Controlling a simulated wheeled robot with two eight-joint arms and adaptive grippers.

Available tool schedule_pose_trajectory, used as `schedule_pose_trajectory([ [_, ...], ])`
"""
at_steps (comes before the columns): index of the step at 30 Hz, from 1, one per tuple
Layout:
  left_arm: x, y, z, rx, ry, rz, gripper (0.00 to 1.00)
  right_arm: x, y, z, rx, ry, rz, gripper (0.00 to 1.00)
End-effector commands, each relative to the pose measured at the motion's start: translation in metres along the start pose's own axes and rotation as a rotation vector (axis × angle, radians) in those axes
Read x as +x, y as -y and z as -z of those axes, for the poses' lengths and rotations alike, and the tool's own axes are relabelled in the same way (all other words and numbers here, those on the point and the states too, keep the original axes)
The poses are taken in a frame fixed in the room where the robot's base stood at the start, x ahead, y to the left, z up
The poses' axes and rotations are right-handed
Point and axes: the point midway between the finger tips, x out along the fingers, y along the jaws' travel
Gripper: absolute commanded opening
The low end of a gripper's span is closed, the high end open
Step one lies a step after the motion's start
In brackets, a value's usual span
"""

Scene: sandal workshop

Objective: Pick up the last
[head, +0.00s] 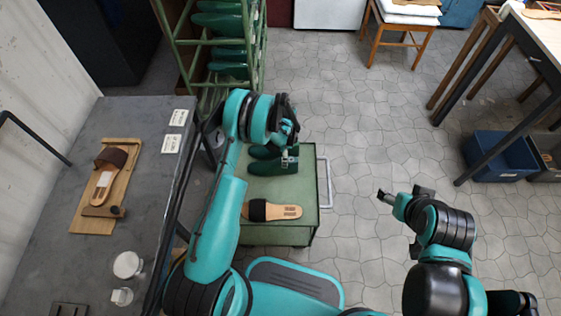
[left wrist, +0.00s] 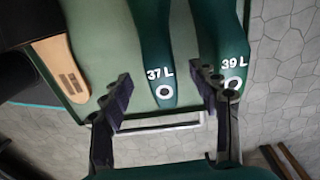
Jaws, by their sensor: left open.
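Two dark green lasts lie side by side on a green cart (head: 315,228). In the left wrist view one last (left wrist: 158,55) is marked "37 L" and the other last (left wrist: 228,45) is marked "39 L". My left gripper (left wrist: 162,80) is open, with the end of the 37 L last between its fingers in that view. One finger appears near the gap between the two lasts; contact cannot be told. In the head view the left gripper (head: 289,152) is over the lasts and partly hides them. My right gripper (head: 400,195) is over the floor, away from the cart; its opening is unclear.
A sandal (head: 285,212) with a dark strap lies on the cart's near part. A grey table (head: 60,200) at left holds another sandal (head: 107,180) on a wooden board. A green rack (head: 200,42) stands behind. Floor right of the cart is clear.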

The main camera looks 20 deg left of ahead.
Motion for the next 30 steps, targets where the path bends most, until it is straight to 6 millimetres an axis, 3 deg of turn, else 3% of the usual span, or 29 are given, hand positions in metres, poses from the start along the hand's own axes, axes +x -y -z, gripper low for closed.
schedule_pose_trajectory([
  [17,0.073,0.002,-0.003,0.000,0.000,0.000,0.61,0.031,0.000,-0.022,0.000,0.000,0.000,0.62],
  [25,0.075,0.002,-0.003,-0.001,0.000,0.000,0.61,0.030,0.000,-0.022,0.000,0.000,0.000,0.62],
  [30,0.075,0.002,-0.003,-0.001,0.000,0.000,0.16,0.030,0.000,-0.022,0.000,0.000,0.000,0.62],
])
